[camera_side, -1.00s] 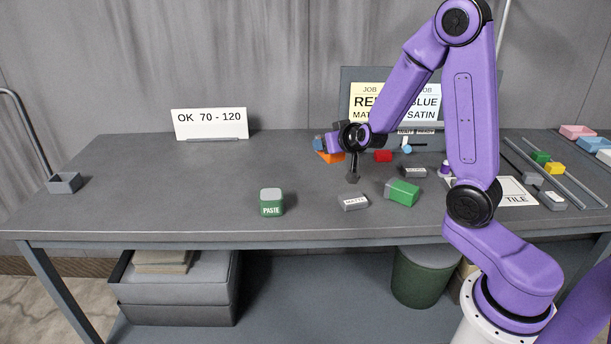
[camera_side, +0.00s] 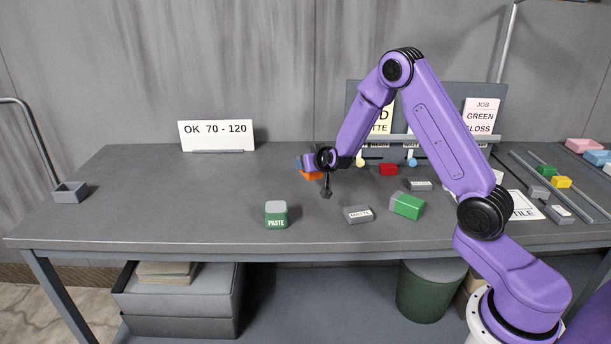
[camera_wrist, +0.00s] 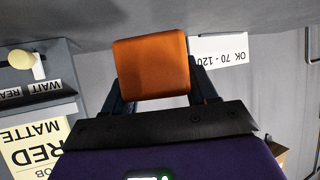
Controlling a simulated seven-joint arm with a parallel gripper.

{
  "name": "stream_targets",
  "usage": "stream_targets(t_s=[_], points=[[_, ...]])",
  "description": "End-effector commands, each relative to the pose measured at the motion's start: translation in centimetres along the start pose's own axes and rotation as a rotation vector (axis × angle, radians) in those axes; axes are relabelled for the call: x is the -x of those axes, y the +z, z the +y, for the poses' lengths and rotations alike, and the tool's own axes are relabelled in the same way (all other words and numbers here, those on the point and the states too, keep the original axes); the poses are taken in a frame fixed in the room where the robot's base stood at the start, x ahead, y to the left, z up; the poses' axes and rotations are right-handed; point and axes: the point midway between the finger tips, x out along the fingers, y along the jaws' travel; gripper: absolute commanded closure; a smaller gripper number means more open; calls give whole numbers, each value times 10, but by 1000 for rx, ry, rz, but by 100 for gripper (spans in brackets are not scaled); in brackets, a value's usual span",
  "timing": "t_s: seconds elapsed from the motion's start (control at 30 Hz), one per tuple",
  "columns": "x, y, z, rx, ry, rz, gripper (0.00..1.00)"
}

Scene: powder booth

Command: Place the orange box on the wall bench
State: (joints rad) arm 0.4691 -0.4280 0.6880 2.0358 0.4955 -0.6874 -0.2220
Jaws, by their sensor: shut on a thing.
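The orange box (camera_wrist: 152,68) is held between the two fingers of my gripper in the wrist view. In the side view my gripper (camera_side: 306,167) is over the back middle of the grey bench (camera_side: 150,200), which stands along the wall panels. Only a small part of the orange box (camera_side: 311,175) shows there, below the gripper and partly hidden by my wrist. I cannot tell for sure how high the box is above the bench top.
A sign (camera_side: 217,135) reading OK 70 - 120 stands at the back left. A green PASTE tin (camera_side: 276,215), a grey block (camera_side: 358,214), a green block (camera_side: 407,206) and a red block (camera_side: 388,169) sit nearby. A small grey tray (camera_side: 70,192) is far left. The left bench top is mostly clear.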

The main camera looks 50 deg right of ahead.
Motion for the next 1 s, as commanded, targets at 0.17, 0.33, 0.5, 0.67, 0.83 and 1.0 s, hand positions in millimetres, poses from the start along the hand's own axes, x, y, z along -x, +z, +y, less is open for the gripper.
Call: stream_targets(t_s=[0.17,0.33,0.5,0.67,0.83,1.0], points=[[-16,6,-1,-1,1,2,76],[-26,10,-3,-1,1,1,76],[-41,27,-4,2,0,-3,76],[-47,36,-4,-1,0,1,76],[-47,36,-4,-1,0,2,76],[-48,38,-4,0,1,1,76]])
